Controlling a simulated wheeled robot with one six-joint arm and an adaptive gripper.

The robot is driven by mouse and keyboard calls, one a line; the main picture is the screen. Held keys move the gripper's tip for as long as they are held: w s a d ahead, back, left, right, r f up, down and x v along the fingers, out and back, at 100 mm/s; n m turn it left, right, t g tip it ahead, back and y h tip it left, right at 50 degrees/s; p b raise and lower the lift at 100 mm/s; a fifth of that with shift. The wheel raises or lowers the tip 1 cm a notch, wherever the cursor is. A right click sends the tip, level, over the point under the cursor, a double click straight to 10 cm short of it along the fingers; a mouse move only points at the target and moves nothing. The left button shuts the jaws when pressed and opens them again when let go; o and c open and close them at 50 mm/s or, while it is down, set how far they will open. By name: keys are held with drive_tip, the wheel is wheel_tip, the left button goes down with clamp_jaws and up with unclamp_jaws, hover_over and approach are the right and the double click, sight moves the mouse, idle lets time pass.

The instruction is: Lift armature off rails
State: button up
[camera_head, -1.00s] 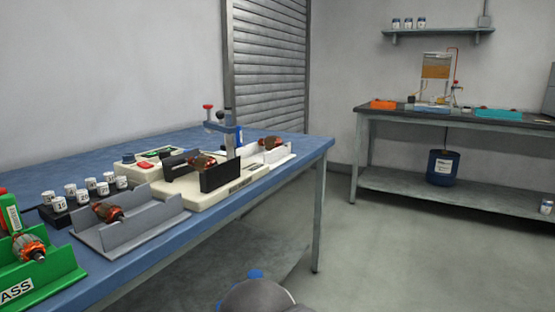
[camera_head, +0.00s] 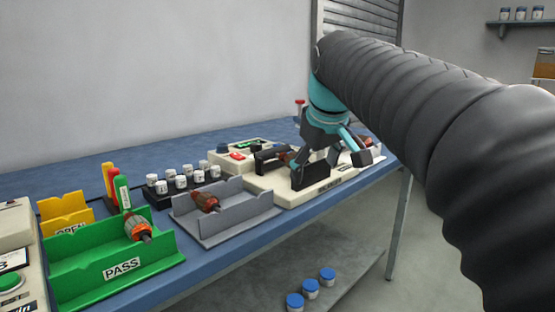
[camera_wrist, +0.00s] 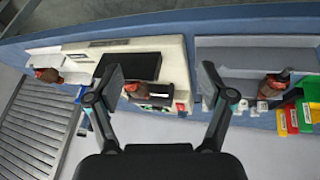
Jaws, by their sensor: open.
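I cannot tell the exact height above the armature.
A grey tray (camera_head: 240,217) holds another armature (camera_head: 206,202). A green PASS tray (camera_head: 85,287) holds one (camera_head: 138,228). A further armature (camera_head: 358,143) lies right of the machine.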

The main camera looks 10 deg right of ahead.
sight(295, 154)
drive_tip(key=w+r+n, duration=0.3)
drive_tip(key=w+r, duration=0.4)
drive_tip(key=w, duration=0.5)
drive_tip(key=b+x, duration=0.2)
drive_tip(key=x, duration=1.1)
drive_tip(key=shift+w+a+f, duration=0.1)
drive_tip(key=shift+a, duration=0.05)
drive_tip(key=c, duration=1.3)
clamp_jaws()
